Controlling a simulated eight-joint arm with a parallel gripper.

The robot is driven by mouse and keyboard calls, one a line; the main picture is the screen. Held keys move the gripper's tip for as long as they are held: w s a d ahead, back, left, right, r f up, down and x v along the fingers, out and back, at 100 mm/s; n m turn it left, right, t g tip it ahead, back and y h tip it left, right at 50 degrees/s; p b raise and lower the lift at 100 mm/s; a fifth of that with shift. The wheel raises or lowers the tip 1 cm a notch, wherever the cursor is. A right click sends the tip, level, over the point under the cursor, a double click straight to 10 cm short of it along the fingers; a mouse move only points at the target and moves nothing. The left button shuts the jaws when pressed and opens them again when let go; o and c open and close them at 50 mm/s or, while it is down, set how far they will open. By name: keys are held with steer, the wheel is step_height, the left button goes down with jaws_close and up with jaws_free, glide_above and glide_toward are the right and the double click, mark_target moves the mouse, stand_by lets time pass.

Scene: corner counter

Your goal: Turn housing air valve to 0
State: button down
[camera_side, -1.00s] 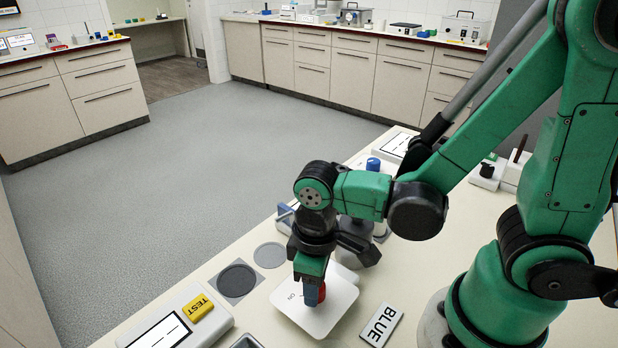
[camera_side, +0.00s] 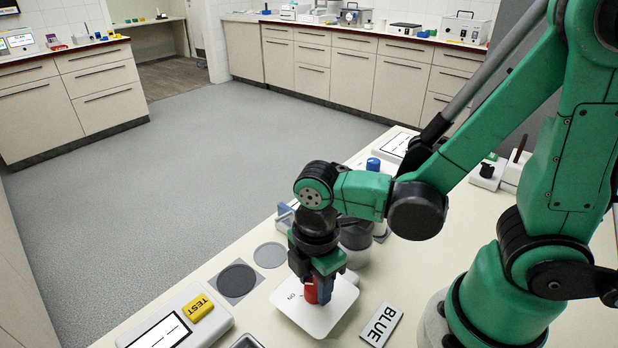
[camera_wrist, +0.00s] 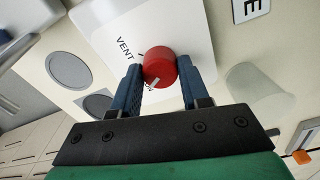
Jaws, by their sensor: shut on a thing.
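The valve is a red round knob (camera_wrist: 160,64) on a white rounded plate (camera_wrist: 192,22). In the wrist view its white pointer mark faces the lower left, and the word VENT is printed on the plate left of it. In the side view the knob (camera_side: 311,291) shows between the fingers above the plate (camera_side: 330,319), with a small dark label left of it. My gripper (camera_side: 319,290) points down and is shut on the knob; in the wrist view its two blue fingers (camera_wrist: 162,78) press the knob's left and right sides. I see no 0 mark clearly.
A white device with a yellow TEST block (camera_side: 198,308) stands left of the plate. A BLUE sign (camera_side: 381,326) lies to its right. A dark disc (camera_side: 237,280) and a light grey disc (camera_side: 270,255) lie behind left. Blue-topped items (camera_side: 373,164) stand behind my wrist.

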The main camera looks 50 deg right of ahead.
mark_target(315, 284)
steer(key=shift+n, duration=1.2)
steer(key=shift+c, duration=2.1)
jaws_free()
steer(key=shift+r, duration=0.1)
steer(key=shift+r, duration=2.7)
